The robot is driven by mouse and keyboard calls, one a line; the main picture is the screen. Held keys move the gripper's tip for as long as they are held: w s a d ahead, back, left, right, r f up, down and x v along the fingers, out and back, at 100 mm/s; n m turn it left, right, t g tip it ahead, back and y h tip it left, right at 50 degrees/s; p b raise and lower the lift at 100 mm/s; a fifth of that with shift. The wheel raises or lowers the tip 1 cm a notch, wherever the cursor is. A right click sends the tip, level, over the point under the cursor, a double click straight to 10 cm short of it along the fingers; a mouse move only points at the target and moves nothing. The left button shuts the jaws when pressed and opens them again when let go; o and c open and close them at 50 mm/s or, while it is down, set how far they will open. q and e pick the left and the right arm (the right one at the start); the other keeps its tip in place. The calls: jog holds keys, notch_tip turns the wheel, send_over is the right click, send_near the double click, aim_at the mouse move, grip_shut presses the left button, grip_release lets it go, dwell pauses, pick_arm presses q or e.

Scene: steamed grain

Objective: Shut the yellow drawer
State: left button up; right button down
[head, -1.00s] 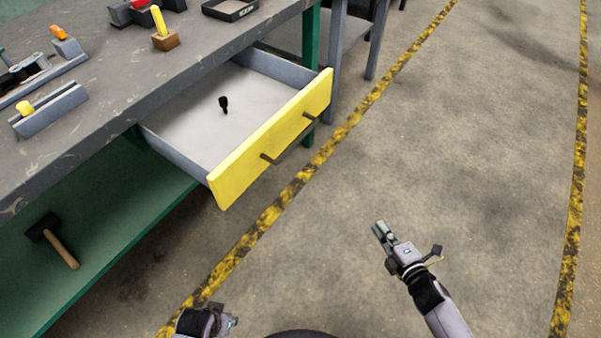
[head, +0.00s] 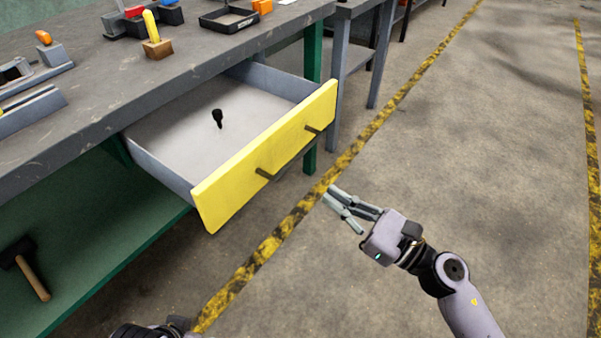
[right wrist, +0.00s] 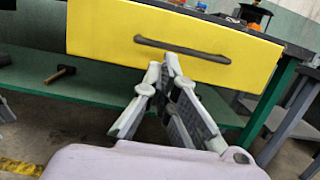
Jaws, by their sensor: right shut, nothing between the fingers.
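The yellow drawer (head: 228,192) stands pulled out from under the grey workbench, with a dark handle (head: 290,152) on its front. A small black object (head: 217,118) lies inside on the pale drawer floor. My right gripper (head: 332,194) is in front of the drawer, to the right of its front panel, shut and empty, apart from it in the head view. In the right wrist view the yellow front (right wrist: 105,30) fills the top, with the handle (right wrist: 182,48) just above the fingertips (right wrist: 165,60). My left gripper (head: 155,331) shows only partly at the bottom edge; its fingers cannot be made out.
The workbench top (head: 190,75) carries a black tray (head: 229,19), a wooden block with a yellow handle (head: 157,47) and other tools. A hammer (head: 30,272) lies on the green lower shelf (head: 110,250). The floor (head: 470,150) to the right is clear.

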aim_at(288, 168)
jog(key=p+x, duration=0.1)
jog(key=x, duration=0.6)
jog(key=shift+w+a+r, duration=0.15)
jog(key=shift+w, duration=0.05)
pick_arm(q)
jog(key=shift+w+f, duration=0.1)
jog(key=shift+w, duration=0.15)
pick_arm(e)
jog(key=shift+w+a, duration=0.25)
jog(key=shift+a, duration=0.1)
